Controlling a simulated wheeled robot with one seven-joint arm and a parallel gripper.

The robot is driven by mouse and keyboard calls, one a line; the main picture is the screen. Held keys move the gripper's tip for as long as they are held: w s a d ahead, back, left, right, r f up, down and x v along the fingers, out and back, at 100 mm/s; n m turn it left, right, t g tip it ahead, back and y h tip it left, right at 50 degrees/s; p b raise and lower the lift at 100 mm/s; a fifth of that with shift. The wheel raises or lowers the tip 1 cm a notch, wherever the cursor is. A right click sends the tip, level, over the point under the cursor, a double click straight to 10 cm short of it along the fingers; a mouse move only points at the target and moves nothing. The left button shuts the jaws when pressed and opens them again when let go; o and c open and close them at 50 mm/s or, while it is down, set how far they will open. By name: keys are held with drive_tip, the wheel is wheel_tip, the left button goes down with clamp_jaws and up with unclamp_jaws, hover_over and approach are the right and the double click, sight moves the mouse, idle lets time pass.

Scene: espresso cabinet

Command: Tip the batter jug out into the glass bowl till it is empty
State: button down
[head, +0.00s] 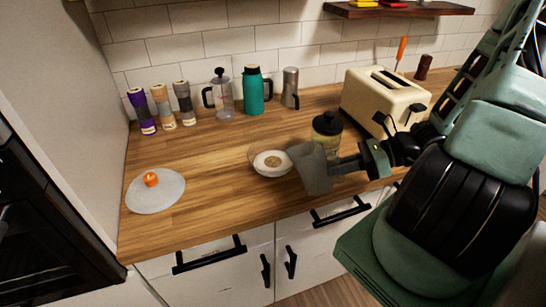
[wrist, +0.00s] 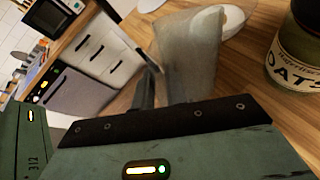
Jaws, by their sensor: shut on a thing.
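My gripper (head: 338,167) is shut on the grey batter jug (head: 313,170), which it holds above the counter just right of the glass bowl. The jug looks tilted, with its upper end toward the bowl; its inside is hidden and I see no stream. The jug also shows in the wrist view (wrist: 188,55), ahead of my gripper (wrist: 160,92). The glass bowl (head: 272,174) stands on the counter and holds something pale with a tan patch in the middle. Part of a white round shape, likely the bowl (wrist: 234,20), shows beyond the jug in the wrist view.
An oats jar (head: 327,131) stands close behind the jug, with a cream toaster (head: 385,97) behind it. A teal flask (head: 257,92), a French press (head: 222,92) and several grinders line the wall. A plate (head: 154,200) with an orange item lies left. The counter's middle is clear.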

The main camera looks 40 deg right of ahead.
drive_tip(key=s+d+f+n+t+y+b, duration=0.1)
drive_tip(key=s+f+n+t+y+b, duration=0.1)
drive_tip(key=s+f+t+y+b, duration=0.1)
drive_tip(key=shift+s+f+n+t+b, duration=0.45)
drive_tip(key=shift+f+b, duration=0.55)
drive_tip(key=shift+b, duration=0.6)
drive_tip(key=shift+s, duration=0.15)
